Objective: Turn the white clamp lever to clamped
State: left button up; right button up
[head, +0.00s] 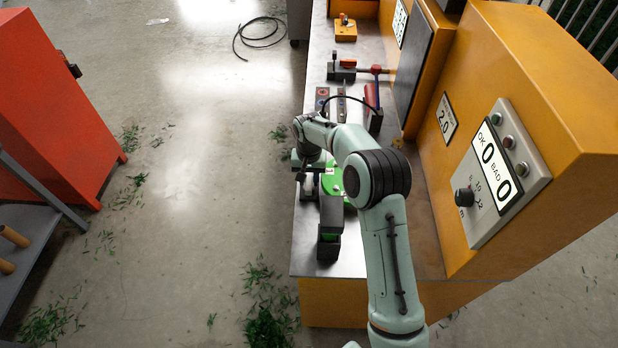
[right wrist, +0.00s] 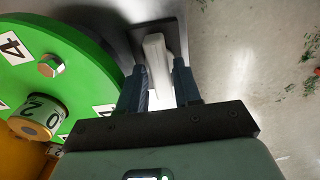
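The white clamp lever (right wrist: 155,62) shows in the right wrist view, standing between the two fingers of my right gripper (right wrist: 160,82). The fingers are apart, one on each side of it, with a narrow gap on the right side; contact on the left side is unclear. In the head view my right wrist and gripper (head: 308,172) are over the bench's left edge, beside the green disc (head: 331,181), and I cannot make out the lever there. The green disc (right wrist: 70,65) with number labels lies left of the lever in the wrist view. My left gripper is not in view.
A black block with green parts (head: 330,228) stands near the bench's front end. An orange machine with a control panel (head: 497,175) walls the bench's right side. Vises and tools (head: 342,70) stand farther back. Open floor (head: 215,190) lies left.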

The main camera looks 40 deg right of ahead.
grip_shut()
